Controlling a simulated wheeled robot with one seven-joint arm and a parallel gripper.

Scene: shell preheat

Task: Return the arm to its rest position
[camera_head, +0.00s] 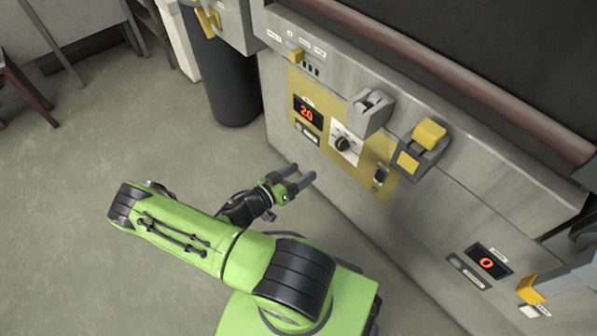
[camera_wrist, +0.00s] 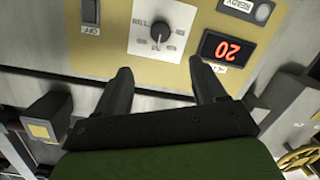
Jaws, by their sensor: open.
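My green arm (camera_head: 180,232) reaches from the bottom of the head view toward the machine's front panel. My gripper (camera_head: 306,174) is at its end, with two dark fingers apart and nothing between them. In the wrist view my gripper (camera_wrist: 160,80) is also open, and its fingers point at the yellow control plate (camera_wrist: 110,55). A gap shows between the fingertips and the panel in the head view.
The yellow plate holds a round black knob (camera_head: 343,144) and a red display (camera_head: 307,113) reading 20. Levers with yellow parts (camera_head: 429,135) jut from the panel. A dark bin (camera_head: 232,85) stands at the back. The floor (camera_head: 110,150) on the left is clear.

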